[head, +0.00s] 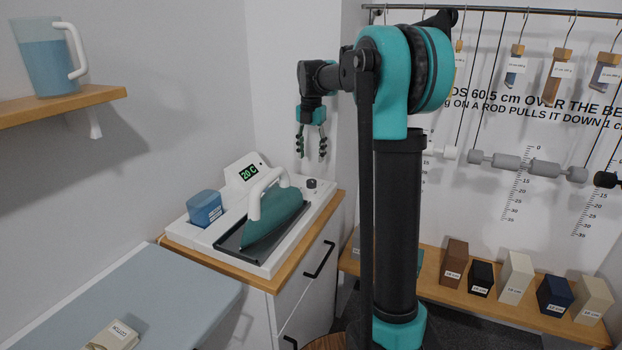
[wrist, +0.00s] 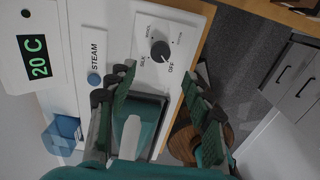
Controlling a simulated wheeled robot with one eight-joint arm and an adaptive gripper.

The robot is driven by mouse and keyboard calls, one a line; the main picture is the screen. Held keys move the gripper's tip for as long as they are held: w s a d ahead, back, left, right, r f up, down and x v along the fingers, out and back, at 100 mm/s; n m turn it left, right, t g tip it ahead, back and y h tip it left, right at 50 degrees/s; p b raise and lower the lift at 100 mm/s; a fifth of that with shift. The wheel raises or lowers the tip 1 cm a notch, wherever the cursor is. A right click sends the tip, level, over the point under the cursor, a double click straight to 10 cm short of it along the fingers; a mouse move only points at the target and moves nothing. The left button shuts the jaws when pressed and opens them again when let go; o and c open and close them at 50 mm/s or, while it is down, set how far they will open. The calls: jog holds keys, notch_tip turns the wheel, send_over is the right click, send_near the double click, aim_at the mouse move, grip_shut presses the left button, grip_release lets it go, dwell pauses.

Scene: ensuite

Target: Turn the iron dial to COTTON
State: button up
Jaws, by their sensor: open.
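The iron dial (wrist: 160,51) is a small dark round knob on a white panel in the wrist view. Labels ring it; OFF and SILK read clearly, the others are small. It also shows in the head view (head: 312,183) at the station's back right corner. The teal iron (head: 272,217) with a white handle rests on a dark plate of the white station (head: 310,207). My gripper (wrist: 158,82) is open and empty, its fingertips apart and pointing toward the dial. In the head view my gripper (head: 311,158) hangs above the dial, not touching it.
A display (head: 248,174) reads 20 C. A blue tank (head: 204,207) sits at the station's left. A round blue STEAM button (wrist: 94,79) is left of the dial panel. An ironing board (head: 150,300) lies in front. A shelf with a jug (head: 44,60) is at upper left.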

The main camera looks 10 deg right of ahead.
aim_at(312, 181)
notch_tip(312, 181, down, 10)
jog(key=shift+r, duration=0.25)
jog(key=c, duration=1.2)
